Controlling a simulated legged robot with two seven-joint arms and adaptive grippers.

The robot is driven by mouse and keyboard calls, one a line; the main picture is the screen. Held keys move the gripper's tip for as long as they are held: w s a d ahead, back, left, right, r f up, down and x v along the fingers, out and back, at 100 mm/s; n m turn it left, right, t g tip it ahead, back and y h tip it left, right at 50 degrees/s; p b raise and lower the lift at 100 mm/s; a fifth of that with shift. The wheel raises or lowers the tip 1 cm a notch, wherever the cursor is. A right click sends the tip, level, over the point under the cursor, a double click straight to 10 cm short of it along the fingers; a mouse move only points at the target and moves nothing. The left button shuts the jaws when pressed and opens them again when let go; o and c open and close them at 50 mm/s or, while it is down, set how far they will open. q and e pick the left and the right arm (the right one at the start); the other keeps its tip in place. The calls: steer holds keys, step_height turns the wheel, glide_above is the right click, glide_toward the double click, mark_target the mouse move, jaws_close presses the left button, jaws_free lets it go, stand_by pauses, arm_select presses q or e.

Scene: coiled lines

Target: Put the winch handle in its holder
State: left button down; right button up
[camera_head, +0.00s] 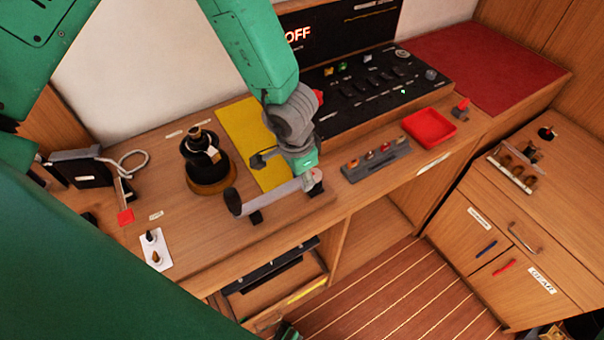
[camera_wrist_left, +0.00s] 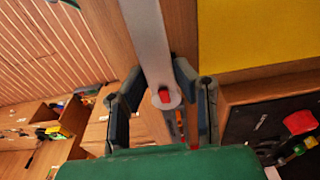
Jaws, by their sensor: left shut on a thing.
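The winch handle, a grey bar (camera_head: 272,193) with a thick round grip at its left end, lies at bench height near the front edge. My left gripper (camera_head: 303,176) reaches down from above and is shut on its right end. In the left wrist view the bar (camera_wrist_left: 147,35) passes between the fingers (camera_wrist_left: 162,98), with a round end showing a red centre. Which fitting is the holder is not clear. My right gripper is not in view.
A black winch drum (camera_head: 207,165) stands left of the handle. A yellow mat (camera_head: 239,130) lies behind it. A grey rack (camera_head: 376,160), a red tray (camera_head: 429,126) and a switch panel (camera_head: 366,82) are to the right. A black box (camera_head: 80,172) stands at far left.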

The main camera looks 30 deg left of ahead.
arm_select(q)
steer(key=shift+f, duration=0.25)
steer(key=shift+f+b, duration=0.5)
steer(key=shift+f, duration=0.4)
steer(key=c, duration=1.4)
jaws_free()
steer(key=shift+c, duration=0.2)
steer(key=shift+o, duration=0.5)
steer(key=o, duration=0.5)
steer(key=shift+c, duration=0.2)
step_height(320, 180, up, 4)
steer(key=shift+r+p, duration=0.1)
steer(key=shift+p, duration=0.35)
steer(key=shift+r, duration=0.4)
